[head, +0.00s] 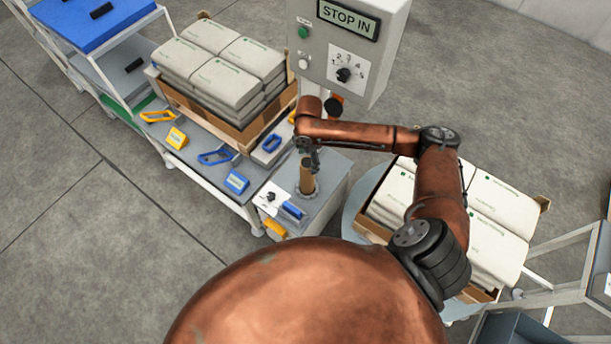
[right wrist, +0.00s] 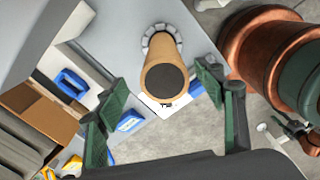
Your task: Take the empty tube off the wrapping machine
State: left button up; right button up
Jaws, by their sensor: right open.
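The tube (head: 307,180) is a brown cardboard cylinder standing upright on the grey cabinet of the wrapping machine (head: 325,190). In the right wrist view the tube (right wrist: 161,72) shows its dark round end, with a grey toothed ring around its base. My right gripper (head: 314,156) is just above the tube's top in the head view. In the right wrist view my right gripper (right wrist: 160,90) is open, its green fingers on either side of the tube with gaps between. My left gripper is not in view.
A control box (head: 348,40) reading "STOP IN" rises behind the tube. A loaded pallet of white sacks (head: 500,205) stands at right, and stacked sacks (head: 220,65) at left. Blue and yellow items (head: 236,181) lie on the left bench. Floor at left is clear.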

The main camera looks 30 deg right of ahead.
aim_at(307, 177)
jog(key=shift+f, duration=1.25)
jog(key=f, duration=0.2)
jog(key=f+b, duration=0.1)
jog(key=f, duration=0.2)
jog(key=shift+s+f, duration=0.2)
jog(key=shift+f, duration=0.05)
jog(key=shift+c, duration=0.4)
jog(key=c, duration=1.2)
jog(key=shift+r, duration=0.1)
